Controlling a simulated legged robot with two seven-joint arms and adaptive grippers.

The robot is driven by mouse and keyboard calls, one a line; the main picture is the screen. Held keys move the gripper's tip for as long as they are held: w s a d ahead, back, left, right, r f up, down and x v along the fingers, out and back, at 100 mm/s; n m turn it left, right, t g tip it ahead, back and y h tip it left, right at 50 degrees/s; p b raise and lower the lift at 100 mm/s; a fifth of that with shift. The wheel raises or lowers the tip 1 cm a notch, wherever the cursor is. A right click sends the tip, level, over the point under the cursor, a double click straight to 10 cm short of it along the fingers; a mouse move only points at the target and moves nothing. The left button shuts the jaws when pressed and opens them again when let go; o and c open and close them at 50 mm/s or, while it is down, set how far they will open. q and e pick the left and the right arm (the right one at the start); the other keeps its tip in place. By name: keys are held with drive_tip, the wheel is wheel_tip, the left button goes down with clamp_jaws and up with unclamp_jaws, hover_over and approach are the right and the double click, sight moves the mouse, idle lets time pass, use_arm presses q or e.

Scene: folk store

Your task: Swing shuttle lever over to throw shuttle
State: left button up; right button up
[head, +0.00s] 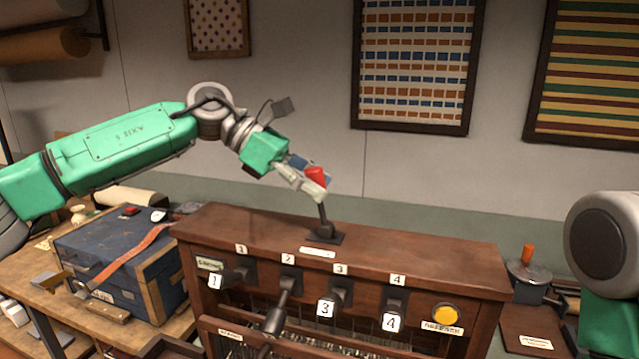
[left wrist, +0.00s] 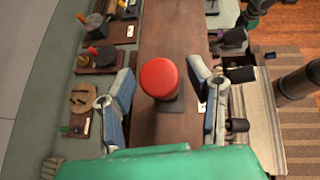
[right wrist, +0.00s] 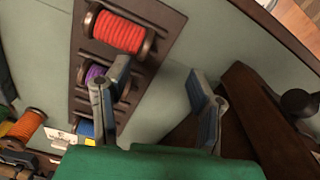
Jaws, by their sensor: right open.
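The shuttle lever (head: 323,215) has a dark shaft and a red knob (head: 316,176). It rises from a dark plate on top of the wooden loom cabinet (head: 420,248) and leans slightly left in the head view. My left gripper (head: 307,175) is at the knob. In the left wrist view the red knob (left wrist: 159,78) sits between the spread fingers, with a gap on both sides. My right gripper (right wrist: 160,85) is open and empty in the right wrist view. In the head view only part of my right arm shows, at the right edge.
Numbered levers (head: 283,294) and a yellow button (head: 445,314) are on the cabinet front. A blue box (head: 115,262) with a red strap stands on the bench at left. A spool rack (right wrist: 115,65) shows in the right wrist view. The cabinet top is otherwise clear.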

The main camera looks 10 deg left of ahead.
use_arm(q)
drive_tip(key=shift+a+r, duration=0.4)
drive_tip(key=shift+r, duration=0.1)
drive_tip(key=v, duration=1.1)
drive_tip(key=shift+a+f, duration=0.25)
drive_tip(key=shift+f, duration=0.1)
